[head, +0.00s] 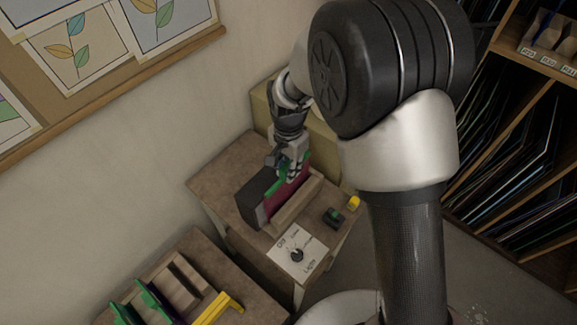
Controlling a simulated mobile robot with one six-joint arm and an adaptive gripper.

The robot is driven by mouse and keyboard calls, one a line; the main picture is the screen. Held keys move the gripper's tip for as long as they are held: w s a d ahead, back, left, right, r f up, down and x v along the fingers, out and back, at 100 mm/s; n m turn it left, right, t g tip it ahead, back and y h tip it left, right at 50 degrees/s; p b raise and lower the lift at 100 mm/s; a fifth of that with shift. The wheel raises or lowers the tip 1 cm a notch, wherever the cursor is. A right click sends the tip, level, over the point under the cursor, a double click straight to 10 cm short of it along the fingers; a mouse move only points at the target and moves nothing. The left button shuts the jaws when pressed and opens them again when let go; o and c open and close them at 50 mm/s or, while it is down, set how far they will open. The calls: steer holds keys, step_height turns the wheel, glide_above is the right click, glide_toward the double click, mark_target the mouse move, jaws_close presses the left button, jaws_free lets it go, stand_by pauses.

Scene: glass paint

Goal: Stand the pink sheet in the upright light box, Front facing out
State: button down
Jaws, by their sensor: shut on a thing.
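The pink sheet (283,201) stands on edge in the slot of the light box, between a dark upright panel (253,198) and a pale wooden rail (298,205). A green piece (276,186) runs along the sheet's upper edge. My gripper (289,172) is above the sheet and shut at its green top edge. The sheet's lower edge is hidden behind the rail. I cannot tell which face is the Front.
A white dial plate (297,254) lies in front of the box. A small dark block (333,217) and a yellow piece (353,203) are to its right. A wooden rack (182,281) with green and yellow pieces is lower left. Shelves (530,150) stand right.

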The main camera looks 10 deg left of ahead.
steer(key=shift+w+a+f, duration=0.2)
steer(key=shift+a, duration=0.1)
stand_by(0.5)
steer(key=c, duration=1.5)
jaws_free()
steer(key=shift+a+f, duration=0.1)
steer(key=shift+a, duration=0.05)
steer(key=shift+o, duration=0.5)
steer(key=shift+o, duration=0.3)
steer(key=o, duration=0.5)
steer(key=shift+r+p, duration=2.25)
steer(key=shift+r, duration=1.3)
steer(key=shift+d, duration=0.2)
